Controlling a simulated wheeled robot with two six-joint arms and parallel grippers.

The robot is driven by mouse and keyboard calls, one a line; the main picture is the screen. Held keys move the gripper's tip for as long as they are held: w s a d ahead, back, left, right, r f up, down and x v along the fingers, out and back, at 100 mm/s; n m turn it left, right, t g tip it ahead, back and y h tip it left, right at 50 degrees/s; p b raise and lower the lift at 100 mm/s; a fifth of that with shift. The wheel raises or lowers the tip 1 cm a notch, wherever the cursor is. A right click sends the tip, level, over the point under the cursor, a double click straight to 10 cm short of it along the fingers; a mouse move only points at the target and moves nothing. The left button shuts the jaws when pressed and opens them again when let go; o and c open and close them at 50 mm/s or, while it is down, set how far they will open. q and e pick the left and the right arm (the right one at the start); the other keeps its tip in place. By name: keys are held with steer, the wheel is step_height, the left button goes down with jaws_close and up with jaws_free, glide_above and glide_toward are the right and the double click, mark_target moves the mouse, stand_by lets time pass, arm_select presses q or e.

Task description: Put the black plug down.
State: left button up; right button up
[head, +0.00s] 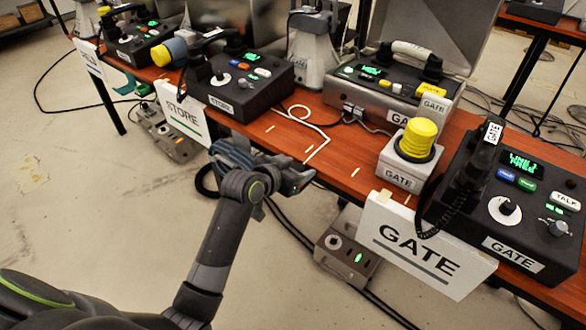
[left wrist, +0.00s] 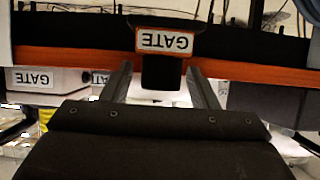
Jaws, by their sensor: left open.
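My left gripper (head: 296,180) is at the front edge of the table, between the STORE sign and the GATE sign. In the left wrist view its two fingers (left wrist: 157,76) are apart. A small black block (left wrist: 163,72) shows between them, with a gap on each side; it looks like the black plug. A white GATE label (left wrist: 165,41), upside down here, adjoins it against the orange table edge. I cannot tell whether the block rests on anything. In the head view the plug cannot be made out at the gripper. My right gripper is not in view.
The wooden table (head: 340,165) bears a STORE phone (head: 245,85), a GATE phone (head: 520,200), an open grey case (head: 390,95) and a yellow-topped GATE box (head: 410,155). A white cable (head: 300,125) lies behind my gripper. A grey floor box (head: 345,262) sits below.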

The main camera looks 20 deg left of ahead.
arm_select(q)
steer(key=shift+r, duration=0.35)
steer(key=p+v, duration=0.2)
steer(key=v, duration=1)
steer(key=s+a+f+n+g+y, duration=0.15)
steer(key=s+f, duration=0.25)
steer(key=f, duration=0.6)
steer(key=s+a+f+n+g+y, duration=0.1)
steer(key=s+a+f+g, duration=0.25)
steer(key=f, duration=0.55)
steer(key=s+a+f+n+g+y, duration=0.15)
steer(key=s+f, duration=0.25)
steer(key=f, duration=0.6)
steer(key=s+f+g, duration=0.2)
steer(key=s+f, duration=0.5)
steer(key=s, duration=0.3)
steer(key=s+a+f+n+g+y, duration=0.1)
steer(key=s+f+g, duration=0.1)
steer(key=s+f, duration=0.5)
steer(key=s, duration=0.4)
steer(key=shift+s+a+f, duration=0.25)
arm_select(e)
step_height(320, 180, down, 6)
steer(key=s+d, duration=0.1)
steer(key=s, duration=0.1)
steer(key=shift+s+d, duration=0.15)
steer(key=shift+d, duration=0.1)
